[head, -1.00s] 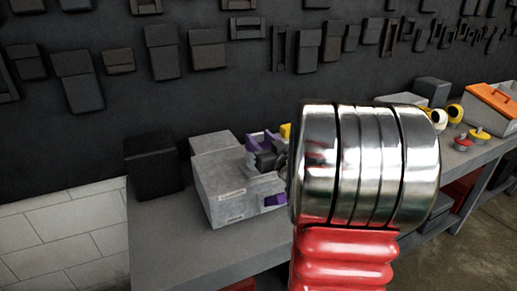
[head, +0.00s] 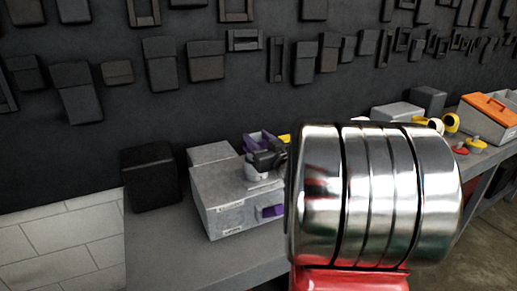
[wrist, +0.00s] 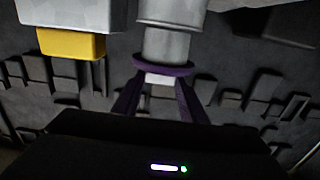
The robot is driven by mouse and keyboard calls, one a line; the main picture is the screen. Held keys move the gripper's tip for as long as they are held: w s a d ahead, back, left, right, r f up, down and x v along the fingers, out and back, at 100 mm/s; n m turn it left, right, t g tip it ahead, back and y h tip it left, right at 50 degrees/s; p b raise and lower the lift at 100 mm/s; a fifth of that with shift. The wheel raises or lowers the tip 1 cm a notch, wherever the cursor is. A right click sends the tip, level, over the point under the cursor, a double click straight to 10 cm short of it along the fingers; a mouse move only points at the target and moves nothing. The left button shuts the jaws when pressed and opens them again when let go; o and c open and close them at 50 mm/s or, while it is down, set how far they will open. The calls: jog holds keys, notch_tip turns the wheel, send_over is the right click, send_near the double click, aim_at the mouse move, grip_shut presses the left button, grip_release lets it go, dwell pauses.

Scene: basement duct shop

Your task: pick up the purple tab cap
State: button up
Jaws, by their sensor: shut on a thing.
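A purple ring-shaped cap (wrist: 163,69) shows at the end of a grey cylinder in the wrist view, with a whitish part at its middle. Two purple arms splay from it toward the black body at the bottom; I cannot tell whether they are tabs or fingers. My gripper (wrist: 160,82) is shut on the cap. In the head view, purple parts (head: 258,141) and dark parts of my gripper (head: 266,160) show close together above a grey box (head: 232,195). My chrome arm link hides the box's right side. Contact with the box is unclear.
A purple patch (head: 270,211) is on the box front. A black block (head: 150,177) stands left on the bench (head: 180,250). A yellow piece (wrist: 72,46) is close by. At right are red (head: 460,150) and yellow knobs (head: 477,143) and an orange-handled tray (head: 490,103).

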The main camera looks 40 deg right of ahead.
notch_tip(320, 180, up, 6)
jog(key=shift+r, duration=0.1)
dwell(0.7)
